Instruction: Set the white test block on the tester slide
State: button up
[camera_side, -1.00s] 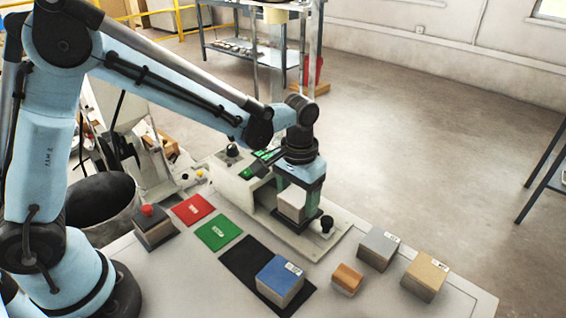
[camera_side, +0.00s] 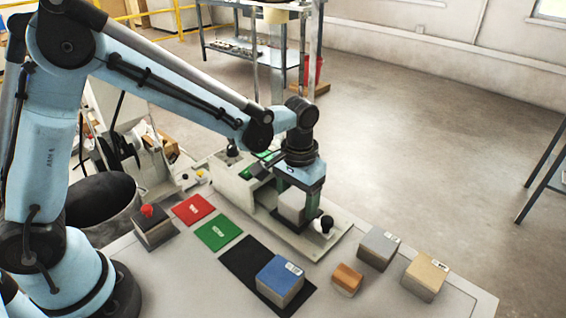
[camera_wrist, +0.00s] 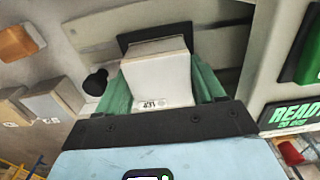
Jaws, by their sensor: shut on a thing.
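The white test block (camera_side: 291,207) is between the green fingers of my gripper (camera_side: 298,200), which is shut on it. In the wrist view the block (camera_wrist: 160,78) sits upright between the two fingers (camera_wrist: 163,95), with small dark print on its near face. The dark tester slide (camera_side: 284,224) lies under the block on the pale tester base (camera_side: 343,243). The slide also shows behind the block in the wrist view (camera_wrist: 125,40). I cannot tell whether the block's underside touches it.
A black knob (camera_side: 323,223) stands close right of the slide. Blue (camera_side: 280,275), orange (camera_side: 347,279), grey (camera_side: 378,248) and tan (camera_side: 427,273) blocks stand in front and right. Red (camera_side: 193,209) and green (camera_side: 219,232) mats and a red button (camera_side: 148,211) lie left. The tester's green display (camera_wrist: 295,115) is lit.

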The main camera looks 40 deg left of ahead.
jog(key=o, duration=1.4)
jog(key=shift+f, duration=0.1)
jog(key=shift+o, duration=0.3)
jog(key=shift+r, duration=3.05)
jog(key=s+a+r+t, duration=0.4)
jog(key=s+a+t, duration=0.3)
jog(key=s+a, duration=0.3)
jog(key=shift+s+a+r, duration=0.25)
jog(key=shift+s+r, duration=0.15)
jog(key=shift+s, duration=0.3)
